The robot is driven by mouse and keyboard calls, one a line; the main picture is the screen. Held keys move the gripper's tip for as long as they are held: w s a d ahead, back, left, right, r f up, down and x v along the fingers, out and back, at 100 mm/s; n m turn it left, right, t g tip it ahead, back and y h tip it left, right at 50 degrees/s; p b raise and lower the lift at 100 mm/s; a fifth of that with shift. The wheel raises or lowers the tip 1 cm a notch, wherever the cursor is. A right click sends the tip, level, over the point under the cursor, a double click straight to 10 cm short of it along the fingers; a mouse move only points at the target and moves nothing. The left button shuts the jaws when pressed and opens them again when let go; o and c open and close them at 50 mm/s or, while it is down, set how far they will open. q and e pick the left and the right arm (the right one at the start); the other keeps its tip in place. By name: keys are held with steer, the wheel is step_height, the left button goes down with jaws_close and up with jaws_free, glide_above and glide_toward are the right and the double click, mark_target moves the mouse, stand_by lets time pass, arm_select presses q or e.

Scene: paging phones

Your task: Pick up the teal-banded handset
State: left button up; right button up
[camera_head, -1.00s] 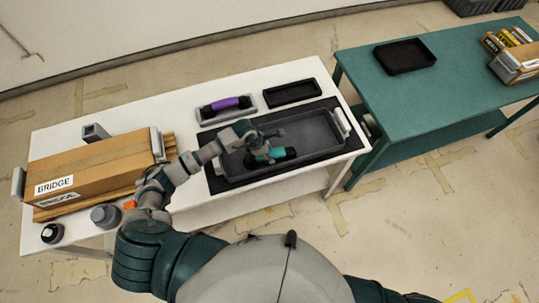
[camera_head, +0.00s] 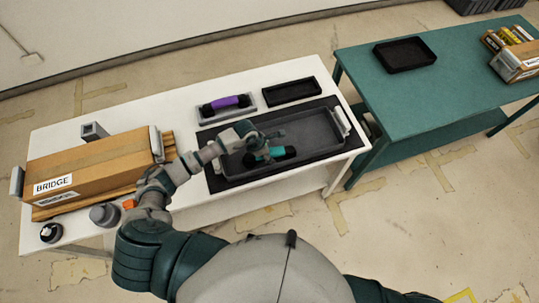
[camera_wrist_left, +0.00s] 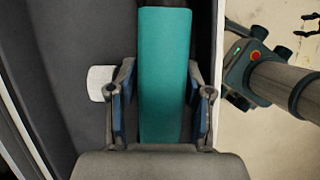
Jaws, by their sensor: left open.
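The teal-banded handset (camera_head: 278,152) lies in the grey tray (camera_head: 318,121) on the white table, its dark ends partly hidden by my left gripper. My left gripper (camera_head: 262,146) is over the handset, with its fingers pointing down into the tray. In the left wrist view, the teal band (camera_wrist_left: 163,70) runs between the two open fingers of the left gripper (camera_wrist_left: 160,100), one on each side. A narrow gap shows on the left side; contact on the right cannot be told. My right gripper is not in view.
A purple-banded handset (camera_head: 230,102) rests in a grey cradle behind the tray, beside an empty black tray (camera_head: 291,91). A cardboard box marked BRIDGE (camera_head: 100,165) stands at left. A teal table (camera_head: 450,75) stands at right.

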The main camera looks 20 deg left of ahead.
arm_select(q)
steer(key=shift+c, duration=0.2)
jaws_close()
